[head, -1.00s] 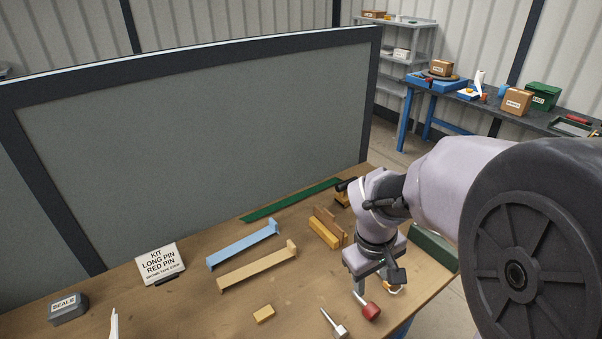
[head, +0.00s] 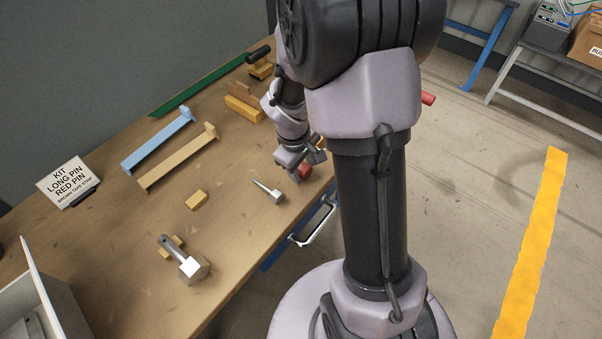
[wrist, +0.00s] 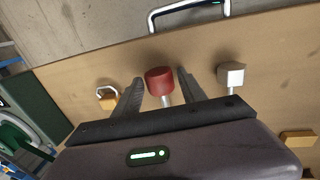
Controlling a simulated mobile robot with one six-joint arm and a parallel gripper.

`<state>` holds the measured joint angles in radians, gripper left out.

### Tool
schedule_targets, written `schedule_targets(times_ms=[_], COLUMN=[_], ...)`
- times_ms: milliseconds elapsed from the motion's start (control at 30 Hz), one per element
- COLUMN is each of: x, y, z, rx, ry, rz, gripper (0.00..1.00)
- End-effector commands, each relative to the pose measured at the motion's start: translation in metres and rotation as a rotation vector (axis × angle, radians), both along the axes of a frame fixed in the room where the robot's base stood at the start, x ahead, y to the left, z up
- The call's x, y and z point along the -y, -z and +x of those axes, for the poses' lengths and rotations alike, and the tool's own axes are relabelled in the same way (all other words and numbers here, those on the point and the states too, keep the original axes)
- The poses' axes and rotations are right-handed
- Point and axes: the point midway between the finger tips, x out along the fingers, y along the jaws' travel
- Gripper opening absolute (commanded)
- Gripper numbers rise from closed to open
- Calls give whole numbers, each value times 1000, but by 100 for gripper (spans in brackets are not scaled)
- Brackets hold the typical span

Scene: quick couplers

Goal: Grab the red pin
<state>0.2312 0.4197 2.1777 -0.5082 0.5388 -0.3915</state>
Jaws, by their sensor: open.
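The red pin has a red cylindrical head (wrist: 160,80) on a pale metal shank. My gripper (wrist: 160,74) is open, with one dark finger on each side of the red head and a visible gap at both sides. In the head view my gripper (head: 300,161) is low over the bench and partly hides the pin. The lower end of the shank is hidden by the gripper body in the wrist view.
A silver square-headed pin (wrist: 231,75) lies right of my gripper. A yellow block with a metal loop (wrist: 107,97) is to its left. A larger grey pin (head: 187,260), a yellow block (head: 196,200) and a kit sign (head: 68,183) are on the bench (head: 125,225).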

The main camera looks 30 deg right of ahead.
Motion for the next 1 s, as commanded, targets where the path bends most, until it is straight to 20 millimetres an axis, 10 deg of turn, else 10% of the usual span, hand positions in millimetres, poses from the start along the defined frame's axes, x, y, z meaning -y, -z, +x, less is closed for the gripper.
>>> schedule_targets(times_ms=[200, 467, 1000], x=[1, 1, 1], y=[4, 4, -30], z=[1, 1, 2], rx=[2, 2, 4], ry=[0, 0, 0], rz=[0, 0, -2], gripper=[48, 0, 0])
